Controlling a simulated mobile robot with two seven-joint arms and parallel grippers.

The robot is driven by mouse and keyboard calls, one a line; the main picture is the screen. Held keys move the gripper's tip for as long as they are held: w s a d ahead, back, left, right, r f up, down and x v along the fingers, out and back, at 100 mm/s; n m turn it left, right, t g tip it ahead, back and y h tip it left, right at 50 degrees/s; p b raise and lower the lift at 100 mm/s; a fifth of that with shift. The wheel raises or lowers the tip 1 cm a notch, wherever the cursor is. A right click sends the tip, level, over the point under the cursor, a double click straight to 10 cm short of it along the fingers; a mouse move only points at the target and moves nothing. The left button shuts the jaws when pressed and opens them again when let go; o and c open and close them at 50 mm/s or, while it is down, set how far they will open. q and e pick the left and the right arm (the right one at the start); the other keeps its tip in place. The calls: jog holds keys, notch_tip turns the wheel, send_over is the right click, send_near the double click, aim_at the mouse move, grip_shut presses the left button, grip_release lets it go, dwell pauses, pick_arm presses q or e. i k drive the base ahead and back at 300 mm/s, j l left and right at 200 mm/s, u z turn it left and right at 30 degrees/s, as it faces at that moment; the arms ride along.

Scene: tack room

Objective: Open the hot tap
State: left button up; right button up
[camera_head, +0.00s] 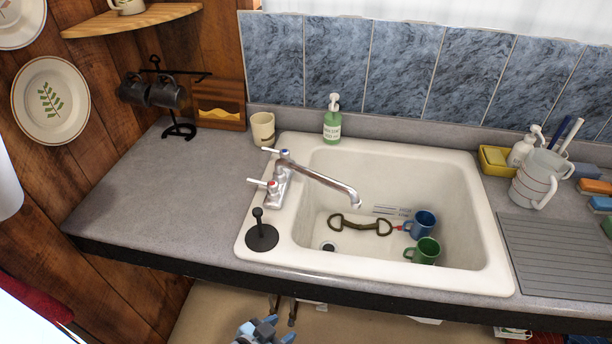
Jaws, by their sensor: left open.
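A chrome tap (318,179) is mounted on the left rim of the white sink, and its spout reaches right over the basin. Its nearer lever handle, with a red mark, is the hot handle (264,184); it points left. The farther handle, with a blue mark (272,151), also points left. Whether water runs cannot be told; no stream shows at the spout. My left gripper (283,310) is at the bottom edge, below and in front of the counter, open and apart from the tap. My right gripper is not in view.
A black plunger-like object (262,236) stands on the sink rim close in front of the hot handle. A beige cup (262,130) and green soap bottle (332,120) stand behind. The sink (470,200) holds blue and green mugs. The counter (150,195) to the left is clear.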

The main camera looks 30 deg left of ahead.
aim_at(273, 186)
jog(key=l+u, duration=0.15)
jog(key=u, duration=0.35)
jog(key=k+l+u, duration=0.1)
jog(key=u, duration=0.4)
